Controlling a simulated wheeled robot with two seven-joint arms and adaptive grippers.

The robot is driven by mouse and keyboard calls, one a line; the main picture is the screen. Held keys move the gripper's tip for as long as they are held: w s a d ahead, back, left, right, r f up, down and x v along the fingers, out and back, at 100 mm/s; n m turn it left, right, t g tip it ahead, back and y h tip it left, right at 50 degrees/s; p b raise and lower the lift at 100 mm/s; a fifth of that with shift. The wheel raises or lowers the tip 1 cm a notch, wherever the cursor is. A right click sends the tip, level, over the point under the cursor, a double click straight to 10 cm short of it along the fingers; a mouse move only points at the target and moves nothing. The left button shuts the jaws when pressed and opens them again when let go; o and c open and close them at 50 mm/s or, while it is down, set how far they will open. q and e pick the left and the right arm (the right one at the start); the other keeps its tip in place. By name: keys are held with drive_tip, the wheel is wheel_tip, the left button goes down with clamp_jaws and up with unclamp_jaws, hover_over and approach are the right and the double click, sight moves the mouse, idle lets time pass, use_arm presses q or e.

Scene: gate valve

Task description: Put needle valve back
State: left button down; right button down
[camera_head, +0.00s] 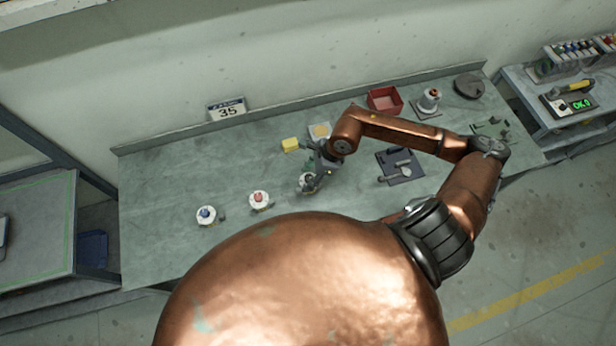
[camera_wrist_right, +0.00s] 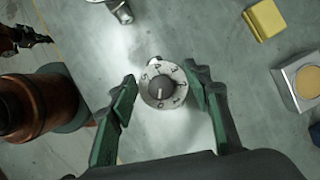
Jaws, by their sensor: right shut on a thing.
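The needle valve with a white numbered dial and dark centre knob (camera_wrist_right: 160,85) sits between the green-padded fingers of my right gripper (camera_wrist_right: 162,92). In the head view my right gripper (camera_head: 318,168) is over the middle of the bench, shut on this valve, whose white body (camera_head: 306,184) is partly hidden by the fingers. I cannot tell whether the valve touches the bench. A red-knobbed valve (camera_head: 259,200) and a blue-knobbed valve (camera_head: 206,215) stand to its left. A dark jaw-like part, likely my left gripper (camera_wrist_right: 32,38), shows small at the right wrist view's left edge.
A yellow block (camera_head: 290,145) and a square holder with a tan disc (camera_head: 320,131) lie behind the gripper. A dark board with tools (camera_head: 401,166), a red bin (camera_head: 384,101), and a valve on a plate (camera_head: 428,101) are to the right. The bench's left part is clear.

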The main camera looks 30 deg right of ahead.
drive_tip(key=shift+f, duration=0.6)
drive_tip(key=shift+f, duration=0.1)
drive_tip(key=c, duration=1)
unclamp_jaws()
drive_tip(key=b+v, duration=0.2)
drive_tip(key=v, duration=1)
